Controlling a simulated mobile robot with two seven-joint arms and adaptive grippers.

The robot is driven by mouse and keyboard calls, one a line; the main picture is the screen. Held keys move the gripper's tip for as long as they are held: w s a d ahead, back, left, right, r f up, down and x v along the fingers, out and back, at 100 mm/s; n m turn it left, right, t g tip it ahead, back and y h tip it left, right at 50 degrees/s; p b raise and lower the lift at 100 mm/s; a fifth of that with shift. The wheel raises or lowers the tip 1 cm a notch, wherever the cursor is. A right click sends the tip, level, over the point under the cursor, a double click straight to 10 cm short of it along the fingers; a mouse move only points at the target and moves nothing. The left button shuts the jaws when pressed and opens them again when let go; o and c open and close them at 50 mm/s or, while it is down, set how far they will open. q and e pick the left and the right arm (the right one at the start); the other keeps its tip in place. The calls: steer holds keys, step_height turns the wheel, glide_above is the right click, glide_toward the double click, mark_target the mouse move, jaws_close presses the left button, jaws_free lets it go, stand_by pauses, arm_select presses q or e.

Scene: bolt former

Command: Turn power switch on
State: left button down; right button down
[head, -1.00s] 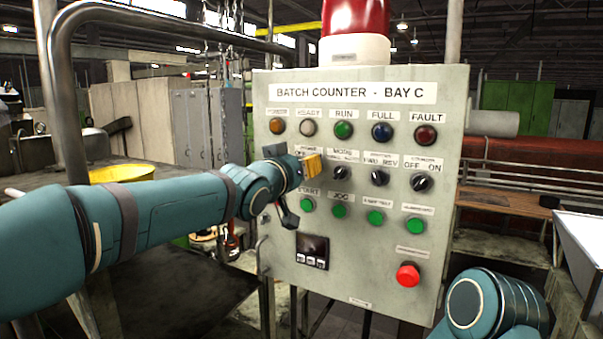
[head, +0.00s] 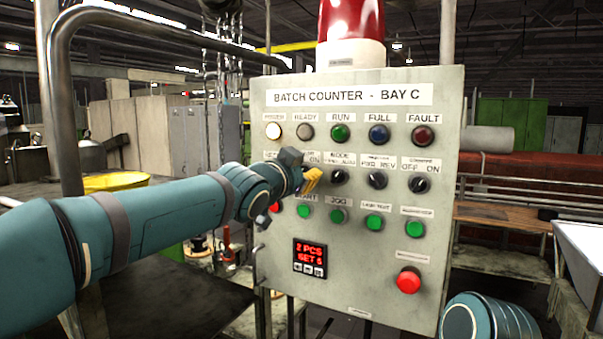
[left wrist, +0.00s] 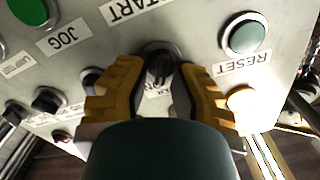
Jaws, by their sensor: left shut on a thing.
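The power switch (left wrist: 160,68) is a dark rotary knob on the grey control panel (head: 350,292). In the left wrist view it sits between the two yellow fingertips of my left gripper (left wrist: 158,88), which is shut on it. In the head view my left gripper (head: 308,180) reaches the panel's left side and hides the knob and part of its label. The power lamp (head: 274,131) glows pale white at the upper left. The counter display (head: 308,253) is lit with red characters. My right gripper is out of view; only part of my right arm shows at lower right.
Close by are the mode knob (head: 338,176), two more dark knobs to its right and a row of green buttons, including jog (head: 338,215). A red push button (head: 408,281) is at lower right. A red beacon (head: 351,20) tops the panel.

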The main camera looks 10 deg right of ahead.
arm_select(q)
steer(key=shift+r, duration=0.15)
stand_by(0.3)
steer(key=c, duration=1.1)
jaws_free()
steer(key=o, duration=0.4)
steer(key=shift+w+d, duration=0.1)
steer(key=shift+c, duration=0.2)
steer(key=v, duration=1.2)
